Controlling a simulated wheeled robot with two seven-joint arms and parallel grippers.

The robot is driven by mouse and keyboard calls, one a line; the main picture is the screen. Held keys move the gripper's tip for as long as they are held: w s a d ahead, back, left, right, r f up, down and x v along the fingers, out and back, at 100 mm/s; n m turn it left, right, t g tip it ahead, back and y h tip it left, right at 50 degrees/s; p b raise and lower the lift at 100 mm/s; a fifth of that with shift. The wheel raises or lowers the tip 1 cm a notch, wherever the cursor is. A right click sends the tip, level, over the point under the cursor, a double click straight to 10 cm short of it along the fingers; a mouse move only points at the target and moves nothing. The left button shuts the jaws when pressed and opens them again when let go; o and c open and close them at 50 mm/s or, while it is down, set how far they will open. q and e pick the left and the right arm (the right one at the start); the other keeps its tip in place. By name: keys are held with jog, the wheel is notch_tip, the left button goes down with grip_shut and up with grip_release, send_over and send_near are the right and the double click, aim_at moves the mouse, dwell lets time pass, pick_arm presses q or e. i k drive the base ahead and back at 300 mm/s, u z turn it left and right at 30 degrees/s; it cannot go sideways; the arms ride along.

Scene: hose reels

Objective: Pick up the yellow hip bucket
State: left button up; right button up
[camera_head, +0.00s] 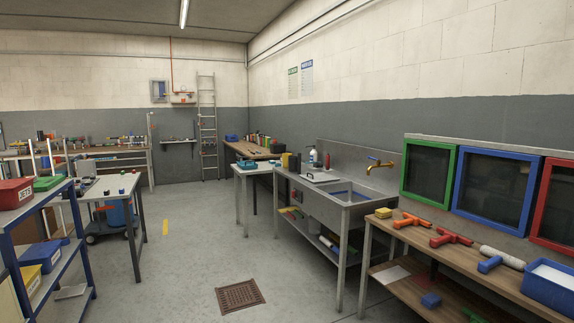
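I cannot pick out a yellow hip bucket for certain. A yellow box-like container (31,279) sits on the lower shelf of the blue rack at the left edge. A small yellow block-like item (383,213) lies at the left end of the wooden bench on the right. A small dark yellow item (285,160) stands near the left end of the sink unit, too small to identify. Neither of my grippers is in view.
The blue rack (62,247) stands at left, with a red box (14,192) on top. A steel sink (352,194) and wooden bench (462,250) line the right wall. The middle floor is clear around a brown drain grate (239,296).

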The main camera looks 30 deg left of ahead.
aim_at(287, 161)
jog(key=z, duration=0.1)
jog(key=k, duration=0.4)
jog(key=u, duration=1.25)
jog(key=i, duration=2)
jog(key=u, duration=0.8)
jog(key=i, duration=4.3)
jog(key=z, duration=1.05)
jog(key=i, duration=1.05)
jog(key=z, duration=1.8)
jog(key=i, duration=0.75)
jog(key=z, duration=0.35)
